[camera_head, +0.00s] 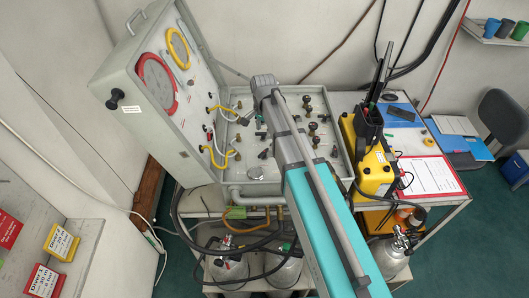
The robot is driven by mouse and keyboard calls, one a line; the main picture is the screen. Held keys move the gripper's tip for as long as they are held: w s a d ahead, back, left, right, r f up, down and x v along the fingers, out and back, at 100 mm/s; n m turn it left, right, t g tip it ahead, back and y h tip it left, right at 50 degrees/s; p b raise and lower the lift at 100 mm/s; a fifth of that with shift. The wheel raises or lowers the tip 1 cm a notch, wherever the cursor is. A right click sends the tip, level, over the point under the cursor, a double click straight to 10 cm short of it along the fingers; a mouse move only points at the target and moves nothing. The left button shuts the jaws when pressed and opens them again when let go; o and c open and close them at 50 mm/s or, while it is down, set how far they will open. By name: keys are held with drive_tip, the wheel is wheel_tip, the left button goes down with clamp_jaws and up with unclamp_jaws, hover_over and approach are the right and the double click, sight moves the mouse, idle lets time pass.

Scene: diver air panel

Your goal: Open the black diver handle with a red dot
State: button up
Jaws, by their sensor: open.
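The diver air panel is an open light grey case. Its flat base (285,165) carries several small dark handles and knobs, among them a dark one (313,127) right of my arm and another (263,153) left of it. They are too small for me to tell which has a red dot or how any handle is turned. My teal and grey arm reaches from the lower right across the middle of the panel and covers part of it. Its far grey end is over the panel's back edge. My gripper is hidden behind the arm.
The upright lid (190,110) with red and yellow ringed gauges stands at left, yellow hoses (217,155) beside it. A yellow case (375,170) with radios and a clipboard (428,175) lie right. Gas cylinders (228,268) stand below. Diver signs (60,243) are lower left.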

sight(264, 151)
drive_tip(key=shift+f+b, duration=5.6)
drive_tip(key=shift+f, duration=0.25)
clamp_jaws()
